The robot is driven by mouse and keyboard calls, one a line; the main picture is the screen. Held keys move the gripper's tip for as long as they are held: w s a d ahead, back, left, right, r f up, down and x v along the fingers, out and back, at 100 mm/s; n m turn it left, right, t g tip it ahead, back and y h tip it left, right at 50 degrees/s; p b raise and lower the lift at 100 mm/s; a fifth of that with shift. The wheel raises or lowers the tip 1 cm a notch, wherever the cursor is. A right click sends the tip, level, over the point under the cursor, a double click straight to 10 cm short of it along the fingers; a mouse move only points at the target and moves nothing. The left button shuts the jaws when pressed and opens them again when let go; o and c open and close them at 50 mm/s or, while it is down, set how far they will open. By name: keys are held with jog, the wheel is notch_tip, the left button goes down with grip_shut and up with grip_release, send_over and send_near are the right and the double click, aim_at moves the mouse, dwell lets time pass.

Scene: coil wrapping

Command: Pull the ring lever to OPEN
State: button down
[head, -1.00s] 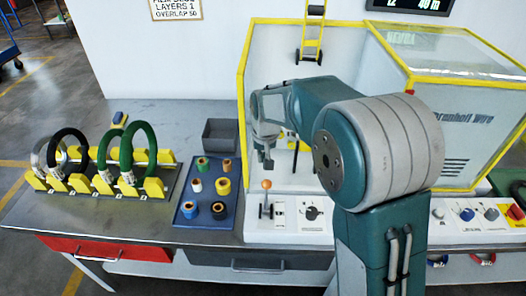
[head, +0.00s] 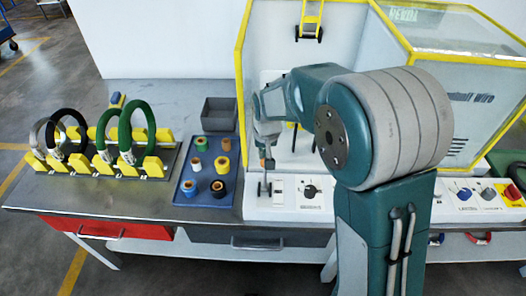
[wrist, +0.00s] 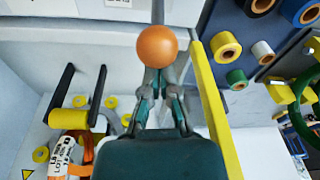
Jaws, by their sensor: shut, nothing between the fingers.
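The ring lever's orange ball knob (wrist: 157,46) shows large in the wrist view, directly in line with my gripper's fingertips (wrist: 160,78). I cannot tell whether they touch it. In the head view, my gripper (head: 268,146) points down over the small lever on the white control panel (head: 283,206). My gripper is shut and holds nothing. The panel labels are too small to read.
A black rotary knob (head: 309,191) sits right of the lever. A blue tray (head: 188,203) with several small rolls lies to the left. A yellow-framed enclosure (head: 240,80) rises behind. A rack with coils (head: 80,165) stands at the far left.

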aim_at(263, 159)
jog(key=shift+s+r+t, duration=0.2)
jog(key=shift+s+t, duration=0.1)
jog(key=shift+t, duration=0.2)
jog(key=shift+s+r+t, duration=0.15)
jog(key=shift+s+t, duration=0.15)
jog(key=shift+t, duration=0.1)
jog(key=shift+s+a+r+t, duration=0.1)
jog(key=shift+s+r+t, duration=0.25)
jog(key=shift+s+t, duration=0.4)
jog(key=s, duration=0.6)
jog(key=shift+s, duration=0.25)
jog(key=shift+s+f, duration=0.15)
jog(key=shift+s, duration=0.05)
